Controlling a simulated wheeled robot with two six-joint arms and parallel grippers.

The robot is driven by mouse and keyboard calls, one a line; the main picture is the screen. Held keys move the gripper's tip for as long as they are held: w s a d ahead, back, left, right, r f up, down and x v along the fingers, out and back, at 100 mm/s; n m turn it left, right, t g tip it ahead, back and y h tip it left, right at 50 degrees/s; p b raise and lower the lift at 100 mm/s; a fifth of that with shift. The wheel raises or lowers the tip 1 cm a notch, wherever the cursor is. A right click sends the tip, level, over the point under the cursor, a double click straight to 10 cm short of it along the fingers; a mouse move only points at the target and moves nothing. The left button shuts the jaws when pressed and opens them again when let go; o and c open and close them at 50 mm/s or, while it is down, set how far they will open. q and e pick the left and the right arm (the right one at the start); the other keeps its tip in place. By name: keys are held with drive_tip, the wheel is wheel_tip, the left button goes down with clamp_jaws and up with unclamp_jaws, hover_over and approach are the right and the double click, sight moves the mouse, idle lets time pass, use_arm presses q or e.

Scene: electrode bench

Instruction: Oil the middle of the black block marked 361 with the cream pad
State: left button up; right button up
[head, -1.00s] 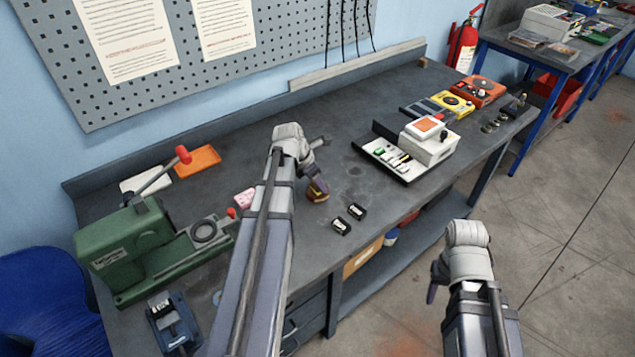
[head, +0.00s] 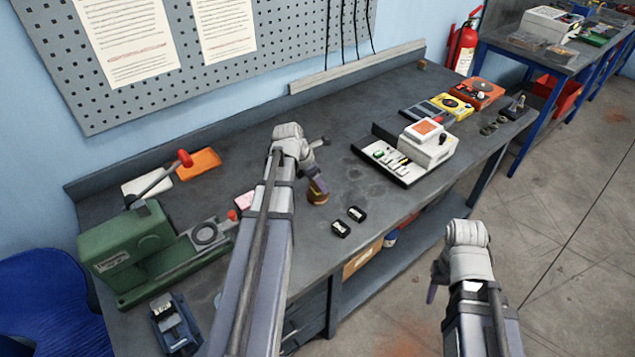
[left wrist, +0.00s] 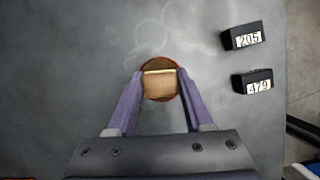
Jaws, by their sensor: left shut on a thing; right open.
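My left gripper (head: 316,188) is shut on the cream pad (left wrist: 160,84), a tan piece with a pale edge. The pad is over a round reddish-brown dish (left wrist: 160,62), which shows as a brown-gold round thing in the head view (head: 317,198). I cannot tell whether pad and dish touch. Two black blocks lie to the right, marked 205 (left wrist: 244,36) and 479 (left wrist: 253,81). I can read 361 on no block. A blue fixture (head: 175,326) at front left holds a piece with a white label too small to read. My right gripper (head: 433,291) is open, off the bench.
A green machine (head: 128,250) with a red-knobbed lever stands at the left. A white device (head: 430,141) on a tray stands right of centre. The bench middle behind the blocks is clear.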

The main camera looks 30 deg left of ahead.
use_arm(q)
drive_tip(key=shift+r+p, duration=2.55)
drive_tip(key=shift+r, duration=0.35)
drive_tip(key=shift+f, duration=0.1)
